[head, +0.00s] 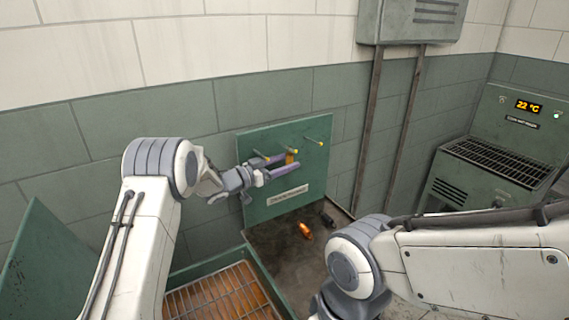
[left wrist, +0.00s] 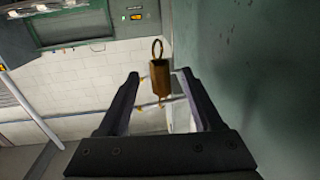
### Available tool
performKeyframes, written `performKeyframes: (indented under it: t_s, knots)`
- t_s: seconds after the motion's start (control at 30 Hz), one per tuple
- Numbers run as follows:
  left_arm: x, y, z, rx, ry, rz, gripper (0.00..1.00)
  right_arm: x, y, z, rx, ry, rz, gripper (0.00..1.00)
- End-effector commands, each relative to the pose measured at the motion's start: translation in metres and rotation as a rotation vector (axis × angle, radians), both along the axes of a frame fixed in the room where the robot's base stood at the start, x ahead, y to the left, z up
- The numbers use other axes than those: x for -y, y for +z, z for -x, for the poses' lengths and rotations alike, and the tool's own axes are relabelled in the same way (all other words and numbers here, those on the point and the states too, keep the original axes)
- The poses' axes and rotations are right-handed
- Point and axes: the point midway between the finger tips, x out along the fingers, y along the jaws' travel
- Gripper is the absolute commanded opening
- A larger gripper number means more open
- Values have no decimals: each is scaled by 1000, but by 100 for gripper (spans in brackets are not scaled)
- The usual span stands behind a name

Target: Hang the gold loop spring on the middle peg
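The gold spring (head: 290,158) is just below the tip of the middle peg (head: 292,150) on the green board (head: 270,205). It appears to hang there; the contact is too small to make out. My left gripper (head: 284,164) is in front of the board, with its purple fingers spread apart around the spring. In the left wrist view, which looks upside down, the spring (left wrist: 158,77) stands between the open fingers (left wrist: 160,85), with gaps on both sides. Its round loop is at the picture's top, its other end by a peg. My right gripper is out of view.
Two other pegs, left (head: 262,155) and right (head: 318,142), flank the middle one. An orange piece (head: 305,231) and a dark piece (head: 327,218) lie on the dark surface below. A bin with a wire rack (head: 222,298) is at the front. A rack machine (head: 497,160) stands right.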

Motion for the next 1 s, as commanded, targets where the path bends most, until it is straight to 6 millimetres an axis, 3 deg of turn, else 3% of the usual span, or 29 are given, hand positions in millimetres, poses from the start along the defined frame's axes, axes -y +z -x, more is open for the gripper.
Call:
performKeyframes:
  t_s: [0.37, 0.8, 1.0]
  knots:
    - [-6, -2, 4, -1, 2, 0, 66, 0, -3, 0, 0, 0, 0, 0]
    - [-69, -2, 54, 1, 4, 1, 66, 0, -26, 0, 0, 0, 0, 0]
    - [-78, 1, 64, -1, 9, -9, 66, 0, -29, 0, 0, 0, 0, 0]
